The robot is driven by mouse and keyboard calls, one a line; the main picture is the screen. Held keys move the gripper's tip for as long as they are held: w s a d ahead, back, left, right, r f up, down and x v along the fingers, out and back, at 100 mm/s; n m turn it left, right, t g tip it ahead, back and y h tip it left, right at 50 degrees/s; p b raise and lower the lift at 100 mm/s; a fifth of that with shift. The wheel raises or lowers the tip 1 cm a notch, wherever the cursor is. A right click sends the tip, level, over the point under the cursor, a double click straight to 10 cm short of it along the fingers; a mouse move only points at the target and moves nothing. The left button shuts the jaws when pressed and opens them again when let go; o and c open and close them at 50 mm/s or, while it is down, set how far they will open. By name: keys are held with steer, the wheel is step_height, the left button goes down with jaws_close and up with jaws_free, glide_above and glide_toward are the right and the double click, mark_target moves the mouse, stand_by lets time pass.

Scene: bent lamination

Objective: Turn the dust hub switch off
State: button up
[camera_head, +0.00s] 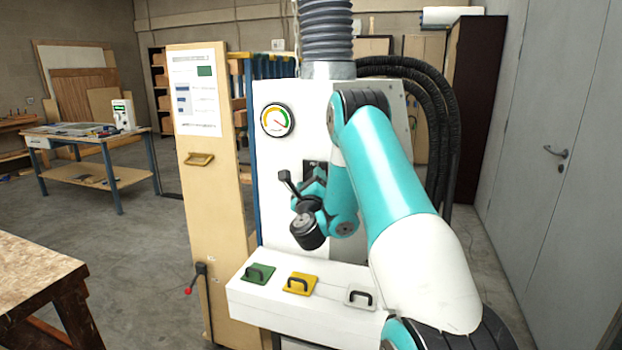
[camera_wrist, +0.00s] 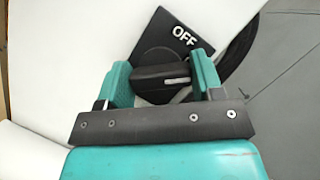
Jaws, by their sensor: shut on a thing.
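The dust hub switch shows in the wrist view as a black knob (camera_wrist: 150,75) with a short pale line near its right end. It sits on a black plate (camera_wrist: 166,27) marked OFF in white above the knob. My gripper (camera_wrist: 163,70) has its two teal fingers on the left and right ends of the knob and is shut on it. The knob lies roughly level across the picture, while the plate looks tilted. In the head view the dark switch plate (camera_head: 310,166) is on the front of the white dust hub (camera_head: 300,107), mostly hidden by my wrist.
A round gauge (camera_head: 277,120) sits above the switch. Below is a white ledge (camera_head: 245,291) with green, yellow and white handled plates. A wooden panel (camera_head: 205,240) stands left of the hub, and black hoses (camera_head: 440,100) hang at its right.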

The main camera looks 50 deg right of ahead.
steer(key=n+p, duration=0.1)
steer(key=n+y+p, duration=0.1)
steer(key=n+p, duration=0.1)
steer(key=shift+r+n, duration=0.3)
steer(key=shift+r, duration=0.05)
steer(key=n+y+p, duration=0.1)
steer(key=n+p, duration=0.1)
steer(key=p, duration=0.3)
steer(key=shift+r+n, duration=0.15)
steer(key=shift+n, duration=0.25)
steer(key=n+p, duration=0.1)
steer(key=p, duration=0.2)
steer(key=n+y+p, duration=0.1)
steer(key=n+p, duration=0.1)
steer(key=p, duration=0.2)
steer(key=shift+f+g+y, duration=0.2)
steer(key=shift+g+y, duration=0.1)
steer(key=shift+f+n+p, duration=0.2)
steer(key=shift+n+p, duration=0.1)
steer(key=shift+p, duration=0.75)
steer(key=shift+f, duration=0.15)
steer(key=o, duration=0.9)
steer(key=shift+w, duration=0.1)
steer(key=shift+a, duration=0.1)
